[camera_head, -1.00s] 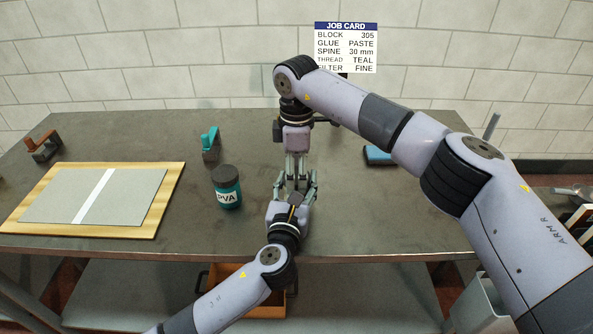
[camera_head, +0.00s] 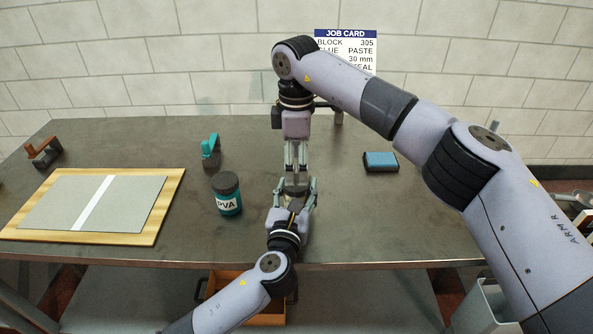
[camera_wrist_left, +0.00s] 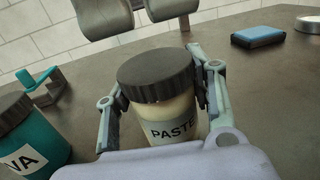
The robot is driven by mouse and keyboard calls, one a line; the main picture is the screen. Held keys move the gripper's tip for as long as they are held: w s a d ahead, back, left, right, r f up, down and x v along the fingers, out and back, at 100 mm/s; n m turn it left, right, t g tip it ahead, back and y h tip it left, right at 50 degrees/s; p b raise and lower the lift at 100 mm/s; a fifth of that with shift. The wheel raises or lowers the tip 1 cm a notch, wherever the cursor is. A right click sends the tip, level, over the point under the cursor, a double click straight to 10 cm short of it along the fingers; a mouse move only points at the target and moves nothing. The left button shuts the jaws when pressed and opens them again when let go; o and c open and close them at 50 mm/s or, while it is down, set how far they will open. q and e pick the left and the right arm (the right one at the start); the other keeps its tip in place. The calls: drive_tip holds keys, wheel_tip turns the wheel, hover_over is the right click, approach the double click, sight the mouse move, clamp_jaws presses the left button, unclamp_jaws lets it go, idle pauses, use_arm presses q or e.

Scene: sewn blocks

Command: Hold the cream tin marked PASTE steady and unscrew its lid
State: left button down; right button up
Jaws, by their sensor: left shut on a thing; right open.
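The cream tin marked PASTE (camera_wrist_left: 176,128) stands upright in the left wrist view, with its dark ribbed lid (camera_wrist_left: 157,75) on top. In the head view the lid (camera_head: 296,187) shows between the two grippers, and the tin's body is mostly hidden. My left gripper (camera_head: 297,198) is shut around the tin, with a finger on each side below the lid in the left wrist view (camera_wrist_left: 160,100). My right gripper (camera_head: 297,171) points down over the lid. Its two pads (camera_wrist_left: 139,15) are apart and clear of the lid in the left wrist view.
A teal PVA jar (camera_head: 226,194) stands close left of the tin. A blue pad (camera_head: 380,161) lies right. The job card (camera_head: 345,45) reads GLUE PASTE.

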sight(297, 182)
wheel_tip(297, 182, up, 3)
drive_tip(key=shift+a+r, duration=0.1)
drive_tip(key=shift+c, duration=0.5)
drive_tip(key=shift+f, duration=3.95)
drive_tip(key=shift+c, duration=0.3)
drive_tip(key=c, duration=0.9)
drive_tip(key=o, duration=1.2)
drive_tip(key=shift+r, duration=2.25)
use_arm(q)
drive_tip(key=c, duration=0.6)
unclamp_jaws()
drive_tip(key=shift+c, duration=0.2)
